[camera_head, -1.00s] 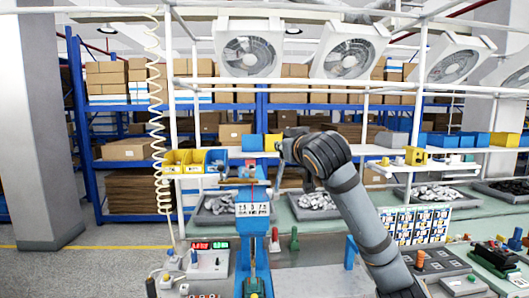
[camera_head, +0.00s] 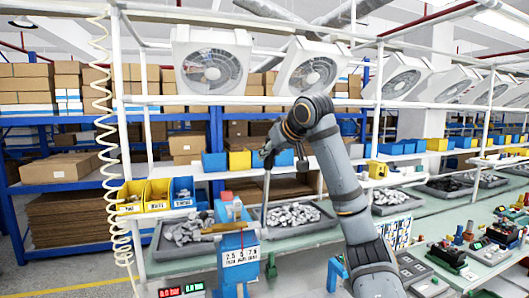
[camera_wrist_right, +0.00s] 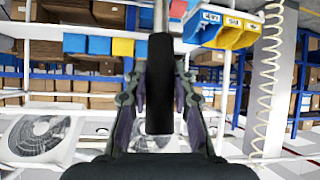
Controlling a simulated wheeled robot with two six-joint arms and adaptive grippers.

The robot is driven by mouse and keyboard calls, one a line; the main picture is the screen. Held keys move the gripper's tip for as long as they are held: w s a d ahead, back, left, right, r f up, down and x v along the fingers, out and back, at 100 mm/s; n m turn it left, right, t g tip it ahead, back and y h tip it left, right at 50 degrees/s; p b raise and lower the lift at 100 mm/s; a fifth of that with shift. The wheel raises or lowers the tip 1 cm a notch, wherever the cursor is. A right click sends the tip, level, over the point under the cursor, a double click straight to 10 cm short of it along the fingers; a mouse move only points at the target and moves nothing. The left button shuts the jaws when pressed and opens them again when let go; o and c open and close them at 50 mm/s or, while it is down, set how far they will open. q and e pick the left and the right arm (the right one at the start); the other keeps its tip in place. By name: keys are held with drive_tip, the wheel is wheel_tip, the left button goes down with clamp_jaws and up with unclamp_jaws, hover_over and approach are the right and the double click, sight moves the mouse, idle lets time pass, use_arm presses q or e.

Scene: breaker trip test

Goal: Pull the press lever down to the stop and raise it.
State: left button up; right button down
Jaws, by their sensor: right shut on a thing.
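The blue press (camera_head: 239,259) with a white number label stands on the bench, low in the middle of the head view. Its lever (camera_head: 266,196) is a thin grey rod rising nearly upright from the press's right side. My right gripper (camera_head: 269,157) is at the lever's top end. In the right wrist view the black lever grip (camera_wrist_right: 160,82) lies between the fingers of my right gripper (camera_wrist_right: 160,110), which are shut on it. The rod's lower joint is hard to make out. My left gripper is not in view.
Yellow and blue bins (camera_head: 157,195) stand left behind the press. Trays of metal parts (camera_head: 292,216) lie behind it. A coiled cream hose (camera_head: 108,130) hangs at the left. Red and green displays (camera_head: 182,290) sit at the lower left. Fans hang above.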

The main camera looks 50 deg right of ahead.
idle(0.3)
drive_tip(key=c, duration=1.1)
unclamp_jaws()
